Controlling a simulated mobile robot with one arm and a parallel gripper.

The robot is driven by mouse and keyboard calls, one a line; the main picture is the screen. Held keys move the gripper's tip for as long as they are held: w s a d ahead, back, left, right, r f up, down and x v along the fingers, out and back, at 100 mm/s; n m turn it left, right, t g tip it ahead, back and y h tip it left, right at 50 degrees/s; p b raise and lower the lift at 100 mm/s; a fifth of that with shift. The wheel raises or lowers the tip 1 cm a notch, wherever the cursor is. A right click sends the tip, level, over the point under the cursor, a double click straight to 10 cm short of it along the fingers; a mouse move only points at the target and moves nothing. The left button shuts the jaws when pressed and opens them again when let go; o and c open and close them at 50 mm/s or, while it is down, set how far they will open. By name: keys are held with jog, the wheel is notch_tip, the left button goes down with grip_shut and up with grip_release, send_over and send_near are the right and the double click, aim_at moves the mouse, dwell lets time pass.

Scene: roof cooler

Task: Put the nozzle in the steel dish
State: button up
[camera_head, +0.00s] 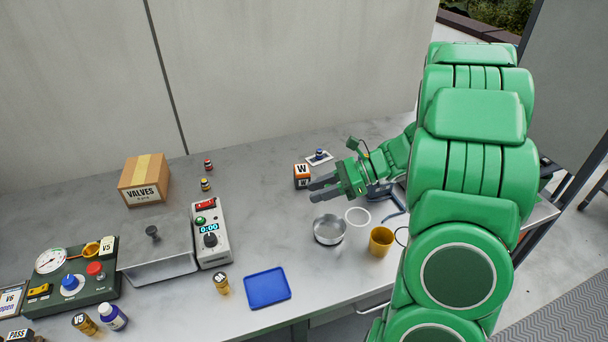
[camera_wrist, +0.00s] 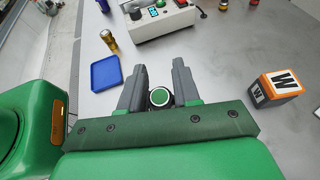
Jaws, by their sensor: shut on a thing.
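My gripper (camera_head: 316,191) is above the bench, its fingers pointing left, behind and slightly left of the steel dish. In the wrist view its two fingers (camera_wrist: 160,80) stand apart with a round dark piece with a green top and pale ring (camera_wrist: 159,97) between them. I take this piece as the nozzle, held in the jaws; its lower part is hidden. In the head view the fingers hide it. The steel dish (camera_head: 329,231) is a round, shallow, open metal bowl that looks empty. I cannot make it out in the wrist view.
A yellow cup (camera_head: 381,242) and a white ring (camera_head: 358,216) are right of the dish. A W cube (camera_head: 302,171) is close behind the gripper, beside a white card with a small blue-and-dark item (camera_head: 319,156). A blue tray (camera_head: 267,288) and timer box (camera_head: 210,236) are left.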

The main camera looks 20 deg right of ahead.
jog(key=s, duration=0.2)
send_over(322, 233)
jog(key=shift+f, duration=4.25)
jog(key=o, duration=1.1)
jog(key=shift+r, duration=3.5)
